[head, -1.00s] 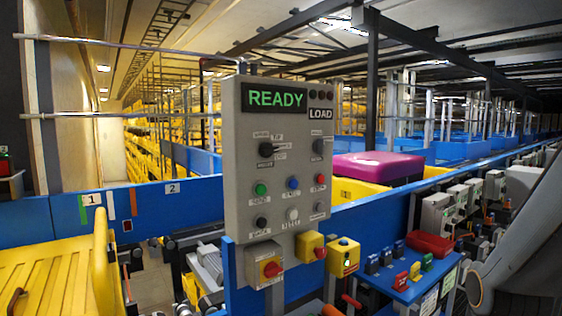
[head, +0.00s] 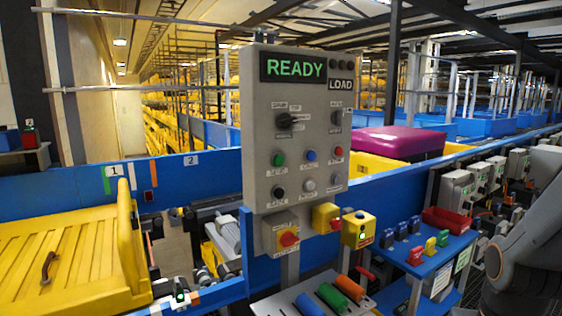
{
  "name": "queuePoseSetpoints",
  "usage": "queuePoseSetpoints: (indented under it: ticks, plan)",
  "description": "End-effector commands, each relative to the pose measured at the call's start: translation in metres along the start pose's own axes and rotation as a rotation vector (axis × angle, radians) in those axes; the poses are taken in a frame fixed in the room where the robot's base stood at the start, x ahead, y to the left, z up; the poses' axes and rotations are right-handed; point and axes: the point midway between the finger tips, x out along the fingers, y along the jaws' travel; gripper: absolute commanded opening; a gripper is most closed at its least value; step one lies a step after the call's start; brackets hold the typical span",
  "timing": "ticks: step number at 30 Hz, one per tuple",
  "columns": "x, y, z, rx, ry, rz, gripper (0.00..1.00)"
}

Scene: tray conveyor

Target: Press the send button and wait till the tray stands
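The grey control panel (head: 262,120) stands upright in the middle of the head view. Its display (head: 293,67) reads READY in green, with a LOAD plate (head: 341,84) below right. The panel has a green button (head: 278,159), a blue button (head: 310,155), a red button (head: 339,152), and black and white ones lower down. A yellow box (head: 358,230) with a small lit green spot sits below right. The small labels are unreadable, so I cannot tell which is the send button. A yellow slatted tray (head: 85,247) is at the left, with a brown curved object on it. My gripper is out of view.
A blue shelf (head: 437,255) at right holds small coloured blocks and a red bin (head: 449,219). Coloured cylinders (head: 330,297) lie at the bottom. A purple load (head: 400,142) stands behind the panel.

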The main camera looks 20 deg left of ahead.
Motion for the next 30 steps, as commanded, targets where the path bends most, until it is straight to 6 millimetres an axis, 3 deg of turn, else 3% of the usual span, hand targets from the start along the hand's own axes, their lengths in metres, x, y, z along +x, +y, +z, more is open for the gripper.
queuePoseSetpoints:
  ticks: [1,6,30]
  plan:
    - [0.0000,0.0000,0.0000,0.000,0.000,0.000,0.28]
    - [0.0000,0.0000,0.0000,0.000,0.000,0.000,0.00]
    - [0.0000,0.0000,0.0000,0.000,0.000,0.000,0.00]
